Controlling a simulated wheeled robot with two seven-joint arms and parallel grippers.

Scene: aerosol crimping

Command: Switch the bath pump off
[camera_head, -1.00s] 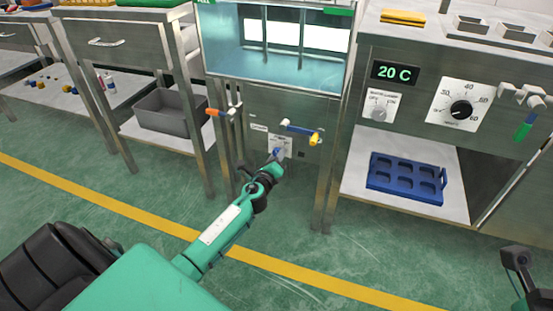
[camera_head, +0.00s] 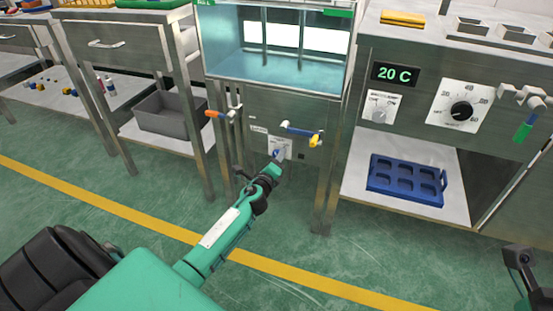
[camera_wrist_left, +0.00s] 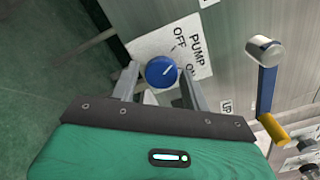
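The blue pump knob (camera_wrist_left: 162,71) sits on a white label plate (camera_wrist_left: 150,45) reading PUMP, OFF and ON. Its white mark points to the upper right in the left wrist view, on the side of the lettering. My left gripper (camera_wrist_left: 160,76) is open, with one finger on each side of the knob; I cannot tell whether either finger touches it. In the head view the left gripper (camera_head: 276,166) is at the plate (camera_head: 281,143) on the bath's front panel, partly covering the knob. My right gripper (camera_head: 520,257) shows only partly at the right edge.
A blue-handled valve with a yellow end (camera_head: 302,132) is right of the plate, close to my left gripper. An orange-ended valve (camera_head: 214,113) is to its left. The glass water bath (camera_head: 280,75) is above. The green floor in front is clear.

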